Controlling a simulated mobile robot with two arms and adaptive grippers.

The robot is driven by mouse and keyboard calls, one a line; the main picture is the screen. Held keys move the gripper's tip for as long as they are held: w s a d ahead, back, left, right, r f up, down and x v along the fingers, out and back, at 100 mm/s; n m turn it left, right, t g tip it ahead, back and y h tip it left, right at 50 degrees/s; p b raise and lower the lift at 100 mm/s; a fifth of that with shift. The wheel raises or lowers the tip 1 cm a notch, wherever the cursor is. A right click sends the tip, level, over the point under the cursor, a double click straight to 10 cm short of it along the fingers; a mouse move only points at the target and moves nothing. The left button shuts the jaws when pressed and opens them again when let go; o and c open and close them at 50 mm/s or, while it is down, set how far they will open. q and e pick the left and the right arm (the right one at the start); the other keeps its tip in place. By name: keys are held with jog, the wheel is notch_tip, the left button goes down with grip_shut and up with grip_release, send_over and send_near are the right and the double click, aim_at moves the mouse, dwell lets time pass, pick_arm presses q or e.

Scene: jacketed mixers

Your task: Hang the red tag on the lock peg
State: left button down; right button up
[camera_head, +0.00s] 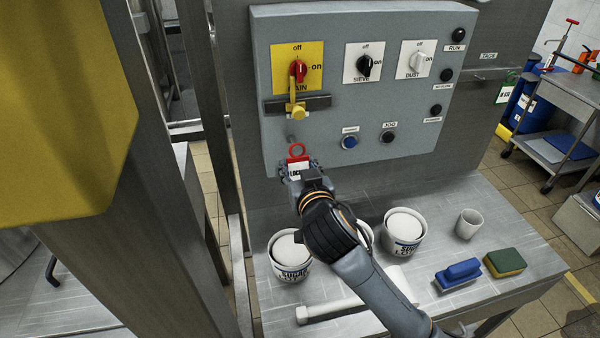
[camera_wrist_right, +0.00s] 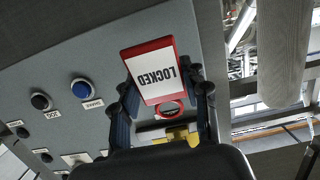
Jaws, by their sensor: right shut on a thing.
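The red tag (camera_head: 297,160) has a white face lettered LOCKED and a red ring at its top. My right gripper (camera_head: 298,170) is shut on it, just in front of the lower left of the grey control panel. The tag (camera_wrist_right: 153,72) fills the middle of the right wrist view, between the two fingers, with its ring near the panel. A small grey peg (camera_head: 291,139) sticks out of the panel just above the ring in the head view. The ring looks apart from the peg, but depth is hard to tell. My left gripper is not in view.
Above the peg are a yellow padlock (camera_head: 298,112) and the red MAIN switch (camera_head: 298,71). Below on the steel table (camera_head: 490,205) stand white tubs (camera_head: 404,230), a cup (camera_head: 468,224), a blue brush (camera_head: 458,274) and a sponge (camera_head: 505,262). A green tag (camera_head: 505,92) hangs at right.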

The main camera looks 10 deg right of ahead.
jog(key=shift+w+f+b, duration=0.15)
jog(key=shift+w+b, duration=0.35)
jog(key=shift+w, duration=0.8)
jog(key=shift+w+f, duration=0.3)
jog(key=shift+w, duration=0.25)
jog(key=shift+f, duration=0.1)
jog(key=o, duration=0.7)
jog(key=shift+o, duration=1.1)
jog(key=shift+w+f, duration=0.15)
jog(key=shift+w, duration=0.1)
jog(key=shift+s, duration=0.1)
